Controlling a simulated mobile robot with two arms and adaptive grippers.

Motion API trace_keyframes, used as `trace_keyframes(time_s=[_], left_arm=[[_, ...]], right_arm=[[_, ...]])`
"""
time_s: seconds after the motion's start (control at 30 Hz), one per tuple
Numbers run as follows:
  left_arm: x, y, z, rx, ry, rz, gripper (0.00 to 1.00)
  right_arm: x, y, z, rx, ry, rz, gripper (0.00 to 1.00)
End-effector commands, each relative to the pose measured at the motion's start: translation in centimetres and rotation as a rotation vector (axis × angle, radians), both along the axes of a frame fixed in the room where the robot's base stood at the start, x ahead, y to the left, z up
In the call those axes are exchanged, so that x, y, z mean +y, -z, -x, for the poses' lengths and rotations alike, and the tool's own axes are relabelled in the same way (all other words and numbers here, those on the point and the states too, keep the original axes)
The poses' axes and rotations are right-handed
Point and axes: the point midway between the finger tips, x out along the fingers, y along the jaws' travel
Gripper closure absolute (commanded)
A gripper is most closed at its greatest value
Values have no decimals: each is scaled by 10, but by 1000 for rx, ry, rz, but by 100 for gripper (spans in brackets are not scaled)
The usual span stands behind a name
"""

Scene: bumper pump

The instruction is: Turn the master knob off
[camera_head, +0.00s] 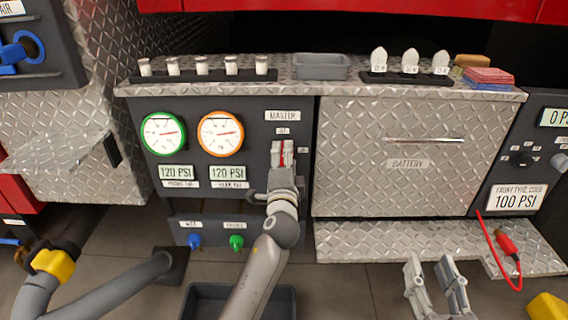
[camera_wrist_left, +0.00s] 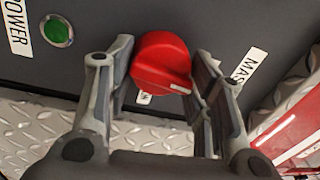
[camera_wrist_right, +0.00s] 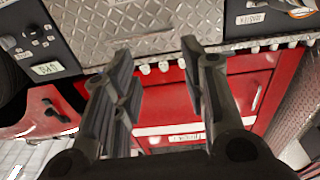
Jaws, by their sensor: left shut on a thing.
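The red master knob (camera_wrist_left: 160,62) is on the dark panel, with a short white mark near its edge. In the left wrist view it sits between the two fingers of my left gripper (camera_wrist_left: 165,75), which is shut on it. In the head view my left gripper (camera_head: 283,148) is at the panel under the MASTER label (camera_head: 282,116), and only a thin red strip of the knob shows between its fingers. Small labels sit above and right of the knob, too small to read surely. My right gripper (camera_head: 430,264) is open and empty, low in front of the diamond-plate step.
Two gauges (camera_head: 163,133) are left of the knob, with blue (camera_head: 195,241) and green (camera_head: 236,242) knobs below. A battery door (camera_head: 400,180) is to the right. A grey bin (camera_head: 200,300) stands on the floor under my left arm. A red cable (camera_head: 497,250) hangs at the right.

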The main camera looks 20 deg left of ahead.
Motion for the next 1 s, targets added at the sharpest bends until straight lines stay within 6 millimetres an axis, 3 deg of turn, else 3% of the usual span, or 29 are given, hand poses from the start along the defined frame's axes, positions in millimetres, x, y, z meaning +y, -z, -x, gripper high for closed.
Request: trace_keyframes(time_s=[0.2, 0.4, 0.87, 0.9, 1.0], left_arm=[[0, 5, 0, -18, -3, 92, 76], [0, 5, 0, -29, -2, 134, 76], [0, 5, 0, -31, -2, 146, 76], [0, 5, 0, -31, -2, 146, 50], [0, 4, 0, -32, -2, 144, 37]], right_arm=[[3, -29, 4, -161, -10, -43, 60], [4, -43, 7, -237, -14, -64, 60], [4, -47, 8, -255, -15, -68, 60], [4, -47, 8, -255, -15, -68, 60], [4, -47, 8, -255, -14, -68, 60]])
